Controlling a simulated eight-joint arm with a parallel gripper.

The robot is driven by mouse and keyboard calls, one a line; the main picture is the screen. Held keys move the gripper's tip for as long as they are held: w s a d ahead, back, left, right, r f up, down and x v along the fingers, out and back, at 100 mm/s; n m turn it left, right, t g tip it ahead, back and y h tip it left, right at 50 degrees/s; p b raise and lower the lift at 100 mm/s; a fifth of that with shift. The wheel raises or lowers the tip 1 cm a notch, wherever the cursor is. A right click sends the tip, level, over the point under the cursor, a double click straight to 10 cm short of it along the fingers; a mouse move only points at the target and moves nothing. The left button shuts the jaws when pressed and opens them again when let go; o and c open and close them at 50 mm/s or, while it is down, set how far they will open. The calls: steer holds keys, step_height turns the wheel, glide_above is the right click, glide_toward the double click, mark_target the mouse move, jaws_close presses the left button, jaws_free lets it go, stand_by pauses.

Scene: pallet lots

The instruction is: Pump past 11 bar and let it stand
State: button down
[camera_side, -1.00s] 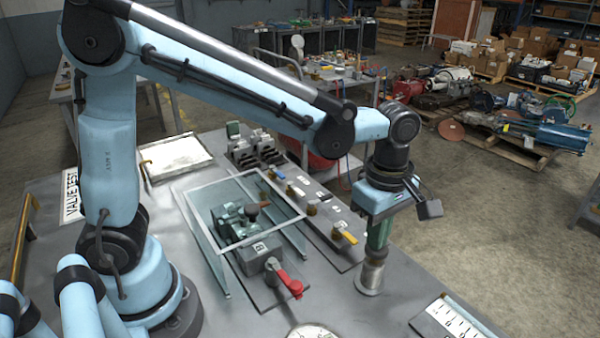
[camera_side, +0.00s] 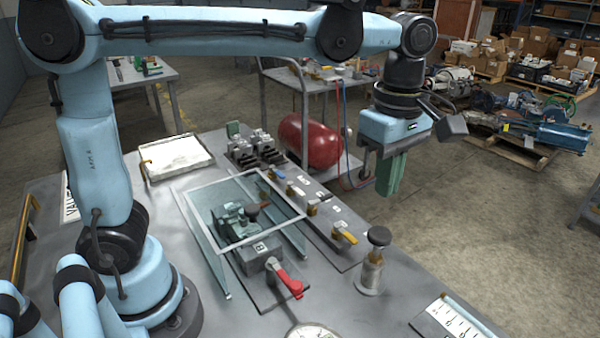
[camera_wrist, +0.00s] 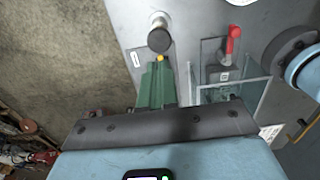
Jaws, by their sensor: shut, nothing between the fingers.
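The hand pump (camera_side: 371,274) is a metal cylinder on the bench with a black knob (camera_side: 380,237) standing up on its rod. The knob also shows in the wrist view (camera_wrist: 159,40). My gripper (camera_side: 388,192), with green fingers, is shut and empty, above the knob and apart from it. In the wrist view, my fingers (camera_wrist: 156,72) point toward the knob. A round dial (camera_side: 312,332), seemingly the gauge, is cut off by the bottom edge; its reading cannot be told. A valve body (camera_side: 262,252) with a red lever (camera_side: 288,281) sits by the clear guard.
A clear guard (camera_side: 223,279) encloses part of the valve set-up. A strip with several coloured valve handles (camera_side: 344,237) lies left of the pump. A scale plate (camera_side: 450,317) lies at the bench's right front.

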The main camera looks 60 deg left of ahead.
steer(key=shift+r, duration=1.5)
steer(key=s+a+f+m+t, duration=0.2)
steer(key=a+f+m, duration=0.1)
steer(key=m, duration=0.3)
steer(key=s+a+f+m+t, duration=0.2)
steer(key=a+f+m, duration=0.2)
steer(key=a+m, duration=0.1)
steer(key=s+a+f+m+t, duration=0.3)
steer(key=a+m, duration=0.2)
steer(key=m, duration=0.2)
steer(key=shift+f, duration=0.15)
steer(key=shift+w, duration=0.1)
steer(key=w+d+r+n+g, duration=0.3)
steer(key=d+r+n, duration=0.3)
steer(key=n, duration=0.3)
steer(key=w+d+r+n+g, duration=0.3)
steer(key=d+r+n, duration=0.4)
steer(key=n, duration=0.2)
steer(key=shift+w+r+g, duration=0.25)
steer(key=shift+r+g, duration=0.1)
steer(key=shift+g, duration=0.05)
steer(key=shift+d+f, duration=0.1)
